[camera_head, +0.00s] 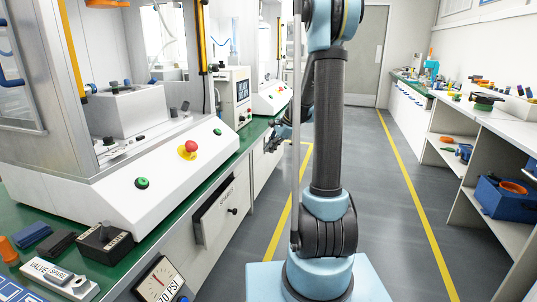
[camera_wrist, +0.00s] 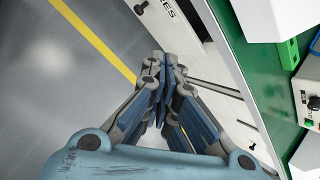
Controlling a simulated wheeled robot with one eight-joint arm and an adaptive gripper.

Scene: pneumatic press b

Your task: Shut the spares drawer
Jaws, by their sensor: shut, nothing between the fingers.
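The spares drawer (camera_head: 213,212) is in the white cabinet front under the green bench, left of centre in the head view. Its front stands out from the cabinet, with a dark gap behind it, so it is partly open. It has a dark knob (camera_head: 233,211). In the wrist view its white front (camera_wrist: 155,24) shows at the top, with the letters "ES" and a dark opening beside it. My gripper (camera_wrist: 164,62) is shut and empty, its fingertips near the lower end of that front; contact cannot be told. In the head view my gripper (camera_head: 272,145) is small, beyond the drawer.
Another knob (camera_wrist: 252,147) sits on the cabinet face in the wrist view. The green bench (camera_head: 125,262) carries a press with a red button (camera_head: 188,149). The grey aisle floor (camera_head: 379,200) is clear. Shelves (camera_head: 480,180) with bins stand at the right.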

